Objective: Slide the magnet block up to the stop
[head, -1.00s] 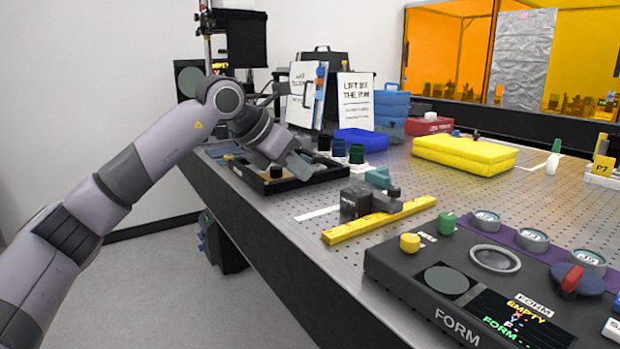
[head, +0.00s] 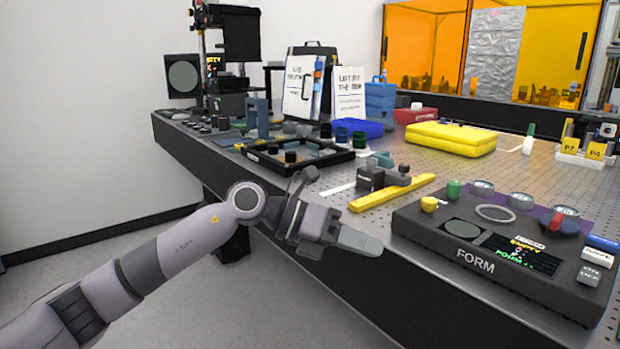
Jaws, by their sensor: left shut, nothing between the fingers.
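A dark grey block (head: 370,179) with a pale label, which looks like the magnet block, sits on the perforated table against the yellow bar (head: 392,193). A smaller dark knobbed piece (head: 400,175) stands just right of it. A teal piece (head: 381,159) is behind the block; I cannot tell which piece is the stop. My left gripper (head: 362,241) is shut and empty, in front of the table's near edge, nearer to me than the block and apart from it. Its fingers point right. My right gripper is not in view.
A black-framed tray (head: 258,157) with dark knobs lies left of the block. The FORM console (head: 470,262) fills the near right. A yellow case (head: 452,139) and a blue tray (head: 358,128) are farther back. A white strip (head: 337,189) marks the table left of the block.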

